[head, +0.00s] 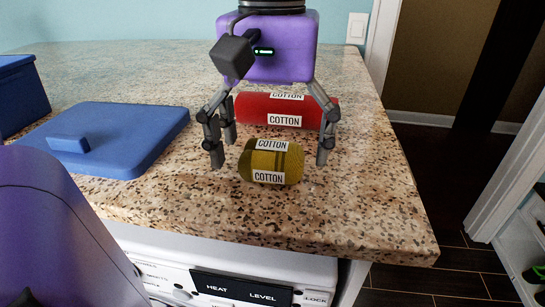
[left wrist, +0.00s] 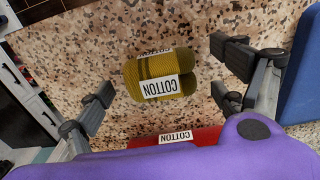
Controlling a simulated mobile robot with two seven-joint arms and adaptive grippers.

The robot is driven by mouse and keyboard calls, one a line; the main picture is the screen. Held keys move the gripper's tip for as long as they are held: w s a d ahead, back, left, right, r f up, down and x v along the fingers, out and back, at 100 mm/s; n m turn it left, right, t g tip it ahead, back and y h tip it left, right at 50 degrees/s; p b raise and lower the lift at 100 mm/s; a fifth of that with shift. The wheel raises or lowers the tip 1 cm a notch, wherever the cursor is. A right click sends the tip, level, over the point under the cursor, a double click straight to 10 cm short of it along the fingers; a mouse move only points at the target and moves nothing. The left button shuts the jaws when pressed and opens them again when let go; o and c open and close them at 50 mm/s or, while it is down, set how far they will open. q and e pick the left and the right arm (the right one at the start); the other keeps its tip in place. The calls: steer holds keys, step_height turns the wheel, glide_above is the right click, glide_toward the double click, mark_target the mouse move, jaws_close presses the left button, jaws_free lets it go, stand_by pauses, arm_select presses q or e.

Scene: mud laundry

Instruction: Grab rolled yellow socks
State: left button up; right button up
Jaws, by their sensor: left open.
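The rolled yellow socks (head: 272,162), with white COTTON labels, lie on the speckled countertop near its front edge. My left gripper (head: 268,163) is open above the counter, with its fingers on either side of the socks. The socks are not gripped. A gap shows between the socks and the fingers on both sides in the head view. In the left wrist view the socks (left wrist: 160,78) lie between the spread fingers, beyond the tips or level with them; I cannot tell which. My right gripper is not in view.
A red COTTON roll (head: 245,108) lies just behind the yellow socks, partly behind my gripper. A blue lid with a handle (head: 115,135) lies to the left, beside a blue box (head: 15,95). A white appliance (head: 230,262) stands below the counter. The counter (head: 385,190) is clear at right.

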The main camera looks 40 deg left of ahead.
arm_select(q)
steer(key=shift+f, duration=0.9)
steer(key=shift+c, duration=0.3)
steer(key=c, duration=1.2)
